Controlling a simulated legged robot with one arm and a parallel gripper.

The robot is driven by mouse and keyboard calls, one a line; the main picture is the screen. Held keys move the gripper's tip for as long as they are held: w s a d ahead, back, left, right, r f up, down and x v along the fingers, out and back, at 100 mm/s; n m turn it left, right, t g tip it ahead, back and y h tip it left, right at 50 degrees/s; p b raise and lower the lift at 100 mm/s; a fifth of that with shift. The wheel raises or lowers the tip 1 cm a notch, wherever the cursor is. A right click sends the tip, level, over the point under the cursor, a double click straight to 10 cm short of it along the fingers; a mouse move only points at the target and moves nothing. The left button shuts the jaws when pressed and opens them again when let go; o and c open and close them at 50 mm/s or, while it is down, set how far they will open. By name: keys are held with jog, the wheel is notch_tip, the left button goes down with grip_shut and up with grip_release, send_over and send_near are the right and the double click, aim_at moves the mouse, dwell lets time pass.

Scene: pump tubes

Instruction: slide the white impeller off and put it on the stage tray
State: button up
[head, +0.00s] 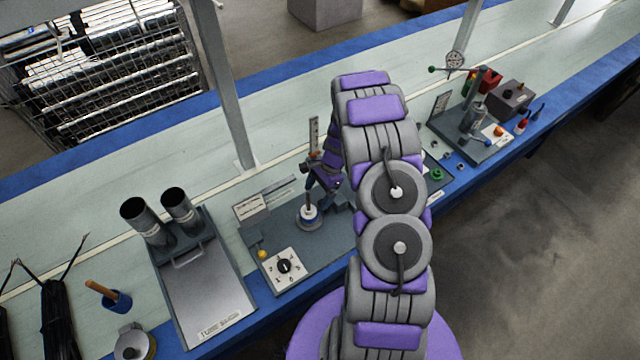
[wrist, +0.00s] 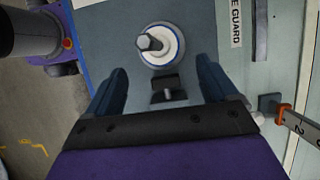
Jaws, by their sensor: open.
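The white impeller (head: 308,220) sits around an upright shaft (head: 308,199) on a grey fixture plate in the head view. In the wrist view the white impeller (wrist: 176,60) shows as a white disc with a blue ring around the grey shaft top (wrist: 150,42). My gripper (wrist: 162,72) is open and empty, its two dark blue fingers apart, with the impeller just beyond the fingertips. In the head view my gripper (head: 327,186) is just above and right of the impeller. A dark tray (head: 444,184) with a green ring is partly hidden by my arm; I cannot tell whether it is the stage tray.
A numbered dial card (head: 284,268) and a yellow knob (head: 262,254) are on the fixture plate. A grey tray (head: 205,295) and two dark tubes (head: 148,222) stand left. An upright scale (head: 314,137) stands behind my gripper. A small dark block (wrist: 168,88) lies between my fingers.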

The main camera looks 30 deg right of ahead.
aim_at(312, 207)
jog(key=x, duration=0.3)
jog(key=shift+d+f+b, duration=0.1)
jog(key=shift+d+b, duration=0.2)
jog(key=shift+d, duration=0.05)
jog(key=a+f, duration=0.2)
jog(key=shift+a+f, duration=0.15)
jog(key=shift+a, duration=0.2)
jog(key=shift+d+f, duration=0.15)
jog(key=shift+d, duration=0.25)
jog(key=shift+c, duration=0.3)
jog(key=shift+a, duration=0.2)
jog(key=c, duration=0.6)
jog(key=shift+d, duration=0.1)
jog(key=c, duration=0.5)
jog(key=o, duration=0.4)
jog(key=c, duration=0.6)
jog(key=shift+c, duration=0.2)
